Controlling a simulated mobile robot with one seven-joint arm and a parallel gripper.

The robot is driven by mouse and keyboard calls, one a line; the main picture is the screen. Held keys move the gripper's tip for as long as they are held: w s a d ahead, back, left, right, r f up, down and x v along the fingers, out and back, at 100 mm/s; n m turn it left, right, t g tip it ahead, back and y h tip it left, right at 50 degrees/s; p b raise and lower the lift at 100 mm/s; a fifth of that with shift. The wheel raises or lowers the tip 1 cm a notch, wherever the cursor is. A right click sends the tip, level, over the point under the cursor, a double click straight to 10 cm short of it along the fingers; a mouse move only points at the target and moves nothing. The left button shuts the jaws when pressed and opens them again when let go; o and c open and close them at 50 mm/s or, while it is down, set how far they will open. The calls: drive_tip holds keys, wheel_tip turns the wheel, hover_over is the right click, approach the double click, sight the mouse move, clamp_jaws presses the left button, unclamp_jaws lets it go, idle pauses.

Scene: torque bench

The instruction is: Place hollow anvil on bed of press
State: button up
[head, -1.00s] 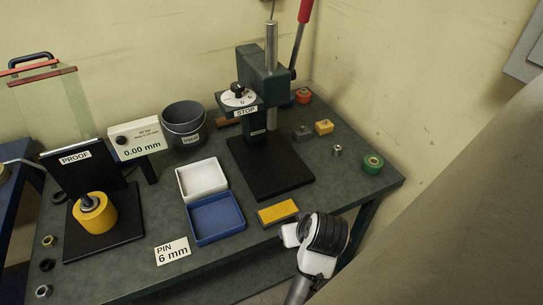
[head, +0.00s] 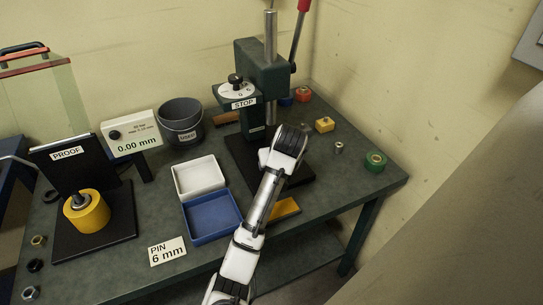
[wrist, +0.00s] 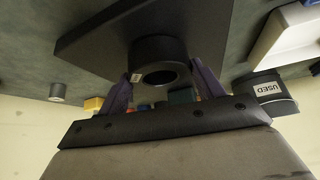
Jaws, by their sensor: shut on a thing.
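My gripper (wrist: 161,72) is shut on a dark, hollow cylinder, the hollow anvil (wrist: 158,50), with a finger on each side of it. Its round opening and a small pale label show in the wrist view. The bed of the press is a black plate (wrist: 88,38) behind the anvil there; I cannot tell whether they touch. In the head view my wrist and arm cover part of the bed (head: 240,156) and hide the fingers and the anvil. The green press (head: 262,70) stands behind, with a STOP sign and a dial.
Left of the bed are a white tray (head: 198,162), a blue tray (head: 240,205) and the USED bucket (head: 181,122). A yellow block (head: 324,124), a small metal part (head: 339,147) and a green ring (head: 376,161) lie to the right. The PROOF stand (head: 75,160) is far left.

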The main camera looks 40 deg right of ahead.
drive_tip(key=w, duration=0.1)
drive_tip(key=w+d+b, duration=0.1)
drive_tip(key=w, duration=0.1)
drive_tip(key=w+d, duration=0.1)
drive_tip(key=w, duration=0.1)
drive_tip(key=shift+w+d+b, duration=0.15)
drive_tip(key=shift+d+b, duration=0.1)
drive_tip(key=shift+b, duration=0.15)
drive_tip(key=shift+f+b, duration=0.3)
drive_tip(key=shift+b, duration=0.05)
drive_tip(key=shift+a+r, duration=0.1)
drive_tip(key=o, duration=1.6)
drive_tip(key=shift+s+f, duration=0.2)
drive_tip(key=shift+c, duration=0.2)
